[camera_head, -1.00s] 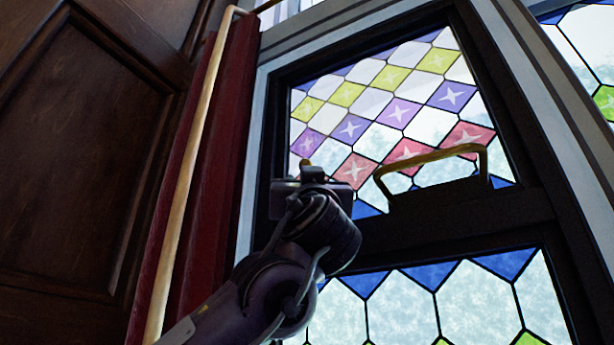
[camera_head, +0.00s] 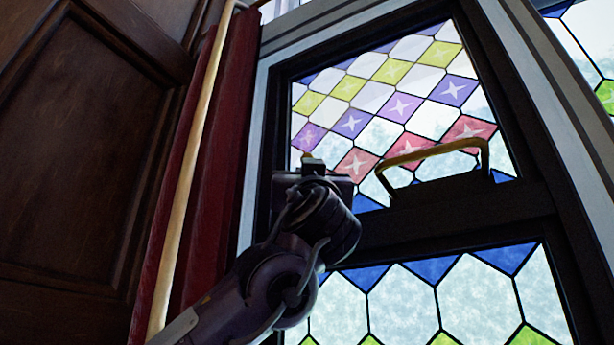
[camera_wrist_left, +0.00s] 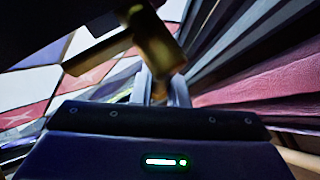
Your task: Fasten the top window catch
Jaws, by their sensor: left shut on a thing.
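The top window catch is a brass piece (camera_wrist_left: 152,48) with a long flat arm pointing left in the left wrist view. My left gripper (camera_wrist_left: 160,88) is shut on its stem at the fingertips. In the head view only a small brass tip (camera_head: 307,155) of the catch shows above my left gripper (camera_head: 313,166), at the left stile of the dark window frame. The gripper and wrist hide the rest of the catch there. Whether the catch is engaged in the frame cannot be told. My right gripper is not in view.
A brass bar handle (camera_head: 440,151) sticks out from the dark middle rail (camera_head: 470,212), right of my gripper. Patterned stained glass (camera_head: 385,88) fills the upper pane. A red curtain (camera_head: 215,170) and a pale pole (camera_head: 188,170) stand close left, beside dark wood panelling (camera_head: 75,150).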

